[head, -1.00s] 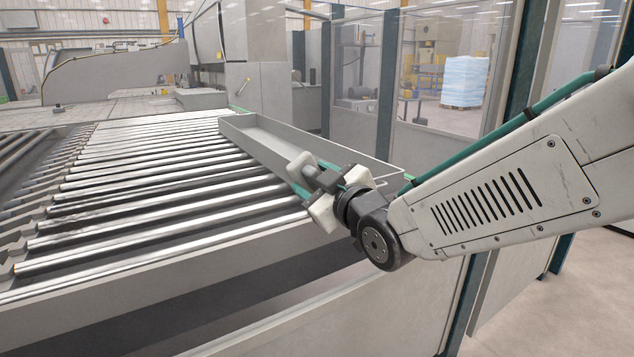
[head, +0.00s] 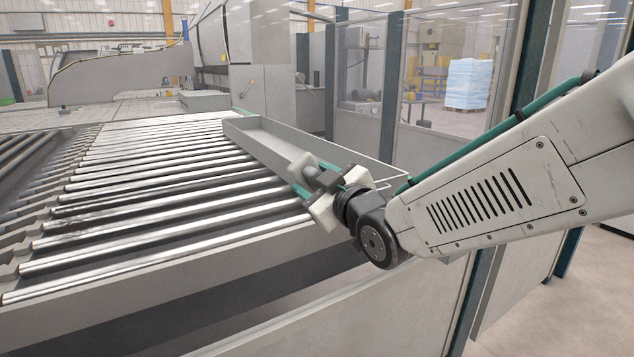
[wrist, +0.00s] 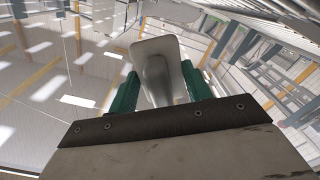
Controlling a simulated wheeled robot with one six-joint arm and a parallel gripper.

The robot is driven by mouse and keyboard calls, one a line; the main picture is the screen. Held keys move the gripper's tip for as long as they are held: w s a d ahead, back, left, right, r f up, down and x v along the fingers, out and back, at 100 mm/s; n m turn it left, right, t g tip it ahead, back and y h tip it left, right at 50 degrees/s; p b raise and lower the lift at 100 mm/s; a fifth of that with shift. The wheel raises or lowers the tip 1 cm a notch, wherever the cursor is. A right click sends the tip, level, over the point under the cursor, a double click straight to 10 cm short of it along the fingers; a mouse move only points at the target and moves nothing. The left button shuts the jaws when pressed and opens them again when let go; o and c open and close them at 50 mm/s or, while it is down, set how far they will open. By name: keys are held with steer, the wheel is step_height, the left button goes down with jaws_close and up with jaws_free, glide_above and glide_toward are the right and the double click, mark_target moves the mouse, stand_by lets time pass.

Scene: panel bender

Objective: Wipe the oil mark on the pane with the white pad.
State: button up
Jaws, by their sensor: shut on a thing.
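My gripper (head: 313,178) is shut on the white pad (head: 302,165), above the right side of the roller table. In the wrist view the pad (wrist: 165,47) is a pale rounded plate with a grey grip, held between my two green fingers (wrist: 158,92). The pad touches nothing but my gripper as far as I can see. Clear panes of the machine enclosure stand behind and to the right, one large pane (head: 440,115) among them. I cannot make out an oil mark on any pane, and cannot tell which pane bears it.
A roller table (head: 150,200) fills the left and middle. A long grey tray (head: 375,162) lies along its right edge, close behind my gripper. Dark enclosure posts (head: 388,75) frame the panes. A pale blue stack (head: 468,82) shows through the glass. Open floor (head: 590,290) lies at the lower right.

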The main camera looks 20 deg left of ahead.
steer(key=shift+w+a, duration=0.25)
steer(key=shift+a, duration=0.05)
steer(key=shift+w, duration=0.1)
steer(key=w+d, duration=0.2)
steer(key=w, duration=0.1)
steer(key=shift+d, duration=0.25)
steer(key=shift+s, duration=0.1)
steer(key=shift+s+a, duration=1.4)
steer(key=shift+s, duration=0.05)
steer(key=shift+c, duration=0.4)
steer(key=shift+v, duration=3)
